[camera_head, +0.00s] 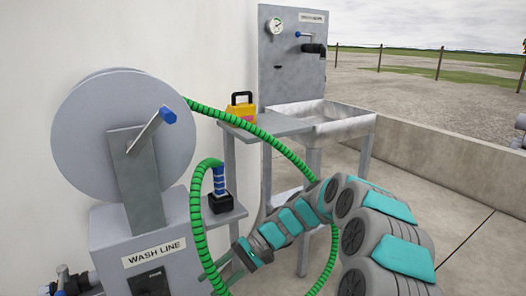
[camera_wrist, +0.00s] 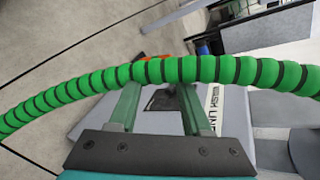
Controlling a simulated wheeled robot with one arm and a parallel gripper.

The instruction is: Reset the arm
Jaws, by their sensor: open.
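My gripper (camera_wrist: 155,90) is open in the wrist view, its two green fingers apart with no object visibly clamped between them. A green ribbed hose (camera_wrist: 220,69) crosses in front of the fingertips and hides them; I cannot tell whether it touches them. In the head view my teal and grey arm reaches in from the lower right towards the wash line cabinet (camera_head: 152,252), and the hose (camera_head: 199,230) loops around this area. The fingers are hard to make out there. A blue-handled nozzle (camera_head: 219,180) stands upright in a black holder (camera_head: 221,202) on a small shelf.
A hose reel (camera_head: 85,130) with a blue-knobbed crank (camera_head: 150,132) stands at left. Behind are a yellow box (camera_head: 241,112) on a side table, a metal sink (camera_head: 335,118) and a gauge panel (camera_head: 292,70). Open floor (camera_head: 470,220) lies right, bounded by a low wall (camera_head: 450,165).

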